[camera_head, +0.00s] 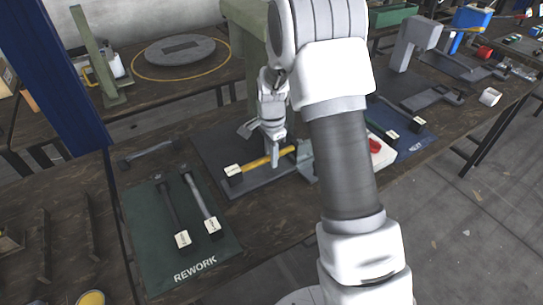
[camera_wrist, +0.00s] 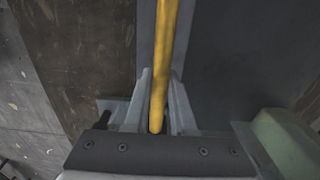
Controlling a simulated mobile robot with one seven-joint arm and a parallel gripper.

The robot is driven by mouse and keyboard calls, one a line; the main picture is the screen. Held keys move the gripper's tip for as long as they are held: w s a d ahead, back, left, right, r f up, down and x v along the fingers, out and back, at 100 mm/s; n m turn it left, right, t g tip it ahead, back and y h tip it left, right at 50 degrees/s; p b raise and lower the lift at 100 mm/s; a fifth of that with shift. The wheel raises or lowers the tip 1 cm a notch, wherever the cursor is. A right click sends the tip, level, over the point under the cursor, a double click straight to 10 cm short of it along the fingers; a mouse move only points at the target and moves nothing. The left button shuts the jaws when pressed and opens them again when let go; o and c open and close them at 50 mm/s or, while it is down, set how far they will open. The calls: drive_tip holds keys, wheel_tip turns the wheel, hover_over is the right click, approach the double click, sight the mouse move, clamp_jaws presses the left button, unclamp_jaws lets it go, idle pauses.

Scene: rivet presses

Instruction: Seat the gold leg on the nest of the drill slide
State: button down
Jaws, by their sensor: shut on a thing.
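The gold leg (camera_head: 255,163) is a slim yellow bar with a dark, white-tagged end (camera_head: 233,171) at its left, over a dark plate (camera_head: 228,150) in the head view. My gripper (camera_head: 274,160) points down and is shut on the leg right of its middle. In the wrist view the leg (camera_wrist: 166,50) runs up from between my two fingers (camera_wrist: 160,105). Below it lies a lighter grey strip (camera_wrist: 146,45) beside a dark surface. I cannot tell whether the leg touches the nest, or which part is the nest.
A pale green press column (camera_head: 245,45) stands behind the plate. A grey-green block (camera_head: 306,160) is right of my gripper. The green REWORK mat (camera_head: 150,235) holds two tagged dark legs. A blue mat (camera_head: 415,142) and a red part (camera_head: 375,146) lie to the right.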

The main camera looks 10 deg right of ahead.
drive_tip(key=shift+f+b, duration=0.45)
drive_tip(key=shift+f, duration=0.25)
drive_tip(key=c, duration=0.7)
unclamp_jaws()
wheel_tip(320, 180, up, 17)
drive_tip(key=p, duration=0.2)
drive_tip(key=s+r+n+t+p, duration=0.25)
drive_tip(key=s+r+n, duration=0.45)
drive_tip(key=s+r, duration=0.5)
drive_tip(key=s+n+t, duration=0.1)
drive_tip(key=s+n, duration=0.1)
drive_tip(key=s, duration=0.3)
drive_tip(key=s+r+n+t, duration=0.1)
drive_tip(key=s+n, duration=0.2)
drive_tip(key=s, duration=0.2)
drive_tip(key=s+r+n+t+p, duration=0.1)
drive_tip(key=s+n, duration=0.1)
drive_tip(key=s, duration=0.3)
